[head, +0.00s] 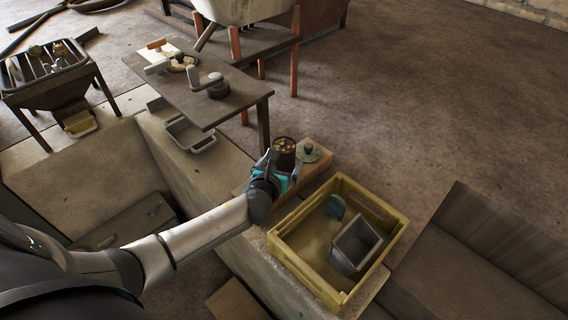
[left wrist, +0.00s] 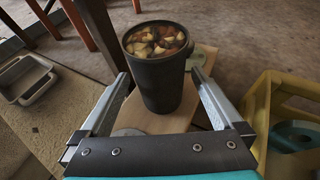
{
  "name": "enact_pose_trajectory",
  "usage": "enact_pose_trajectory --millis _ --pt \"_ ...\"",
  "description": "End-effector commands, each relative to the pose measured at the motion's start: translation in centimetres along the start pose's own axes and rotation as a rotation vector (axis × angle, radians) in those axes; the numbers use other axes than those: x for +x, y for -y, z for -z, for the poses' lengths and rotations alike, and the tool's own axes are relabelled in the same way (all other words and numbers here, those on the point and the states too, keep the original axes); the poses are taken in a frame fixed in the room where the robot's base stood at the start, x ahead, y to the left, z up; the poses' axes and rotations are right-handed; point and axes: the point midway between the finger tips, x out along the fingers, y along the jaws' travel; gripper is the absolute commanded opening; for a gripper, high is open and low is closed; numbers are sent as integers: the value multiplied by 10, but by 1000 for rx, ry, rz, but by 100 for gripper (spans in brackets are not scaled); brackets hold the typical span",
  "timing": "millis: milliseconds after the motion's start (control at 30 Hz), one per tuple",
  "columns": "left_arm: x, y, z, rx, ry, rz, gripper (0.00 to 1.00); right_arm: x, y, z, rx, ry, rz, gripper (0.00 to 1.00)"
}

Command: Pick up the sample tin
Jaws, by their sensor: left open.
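The sample tin (head: 284,150) is a dark, upright cylinder, open at the top and filled with brown and pale chunks. It stands on a small wooden board (head: 318,164). In the left wrist view the tin (left wrist: 158,82) is straight ahead, upright, at the finger ends. My left gripper (head: 283,168) is open, with one finger on each side of the tin's lower part. Whether the fingers touch the tin cannot be told. My left gripper (left wrist: 160,84) hides part of the board. My right gripper is not in view.
A round lid with a knob (head: 309,150) lies just right of the tin. A yellow crate (head: 282,251) holding a grey container (head: 356,244) and a teal item (head: 336,207) is close by. A dark table (head: 225,110) and a grey tray (head: 190,135) stand behind left.

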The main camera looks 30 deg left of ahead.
Motion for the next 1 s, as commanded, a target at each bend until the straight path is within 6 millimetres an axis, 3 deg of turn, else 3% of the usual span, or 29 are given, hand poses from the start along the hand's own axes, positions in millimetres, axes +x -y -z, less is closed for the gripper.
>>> enact_pose_trajectory --millis 200,467,1000 --pt "23 0 1 -1 0 -1 100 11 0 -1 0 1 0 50" --pt "24 0 0 -1 -1 0 100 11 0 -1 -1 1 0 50" --pt "24 0 1 0 -1 0 42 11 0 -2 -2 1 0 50"
